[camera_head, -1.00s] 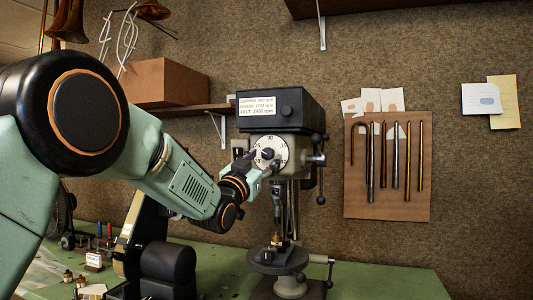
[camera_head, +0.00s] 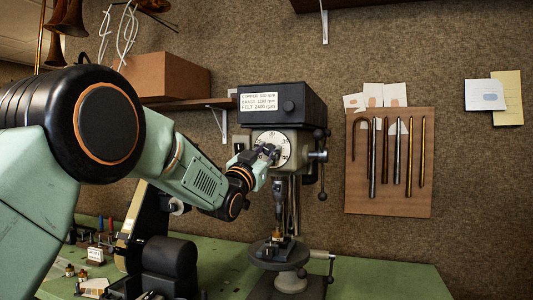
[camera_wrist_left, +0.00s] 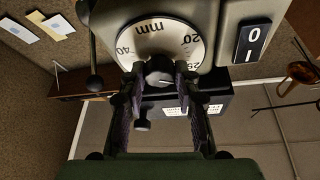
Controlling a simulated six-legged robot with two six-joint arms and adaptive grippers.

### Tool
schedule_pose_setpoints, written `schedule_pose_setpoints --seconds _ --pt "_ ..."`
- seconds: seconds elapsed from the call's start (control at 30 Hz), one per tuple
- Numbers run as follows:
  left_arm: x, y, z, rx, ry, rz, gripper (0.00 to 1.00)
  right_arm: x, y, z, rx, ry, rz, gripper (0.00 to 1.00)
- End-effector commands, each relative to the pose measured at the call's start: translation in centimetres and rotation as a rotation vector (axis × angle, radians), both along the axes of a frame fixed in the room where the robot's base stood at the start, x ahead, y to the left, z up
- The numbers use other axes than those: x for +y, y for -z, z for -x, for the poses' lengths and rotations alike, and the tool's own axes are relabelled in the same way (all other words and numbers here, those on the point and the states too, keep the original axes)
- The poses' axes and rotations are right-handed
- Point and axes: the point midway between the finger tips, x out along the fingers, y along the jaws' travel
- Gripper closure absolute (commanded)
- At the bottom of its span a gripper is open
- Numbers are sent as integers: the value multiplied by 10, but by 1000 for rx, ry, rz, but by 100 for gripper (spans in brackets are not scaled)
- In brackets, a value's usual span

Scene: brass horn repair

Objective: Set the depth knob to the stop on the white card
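The depth dial (camera_head: 281,137) is a white numbered disc on the drill press front; it shows upside down in the left wrist view (camera_wrist_left: 183,34). Its dark knob (camera_wrist_left: 159,68) is at the disc's centre. My left gripper (camera_head: 271,152) is at the dial and hides the knob in the head view. In the left wrist view my two fingers (camera_wrist_left: 159,78) stand on either side of the knob; whether they touch it is unclear. A white card (camera_head: 484,95) with a blue patch is on the wall at right, its writing unreadable. My right gripper is out of view.
The drill press head (camera_head: 281,103) carries a white speed label (camera_head: 258,102). Feed handles (camera_head: 321,157) stick out at its right. Its round table (camera_head: 279,256) holds a small part. A brown board with metal rods (camera_head: 388,195) hangs to the right. The green bench's right side (camera_head: 385,282) is clear.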

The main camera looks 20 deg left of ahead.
Motion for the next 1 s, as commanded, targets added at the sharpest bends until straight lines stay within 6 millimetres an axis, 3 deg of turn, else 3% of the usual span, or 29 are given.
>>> schedule_pose_setpoints --seconds 0.3,0.67,1.0 --pt "1 0 0 0 -1 2 100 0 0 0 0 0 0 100" --pt "1 -1 0 -4 -1 -88 100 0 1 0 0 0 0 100" --pt "3 -2 0 -12 -2 -343 100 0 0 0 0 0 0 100"
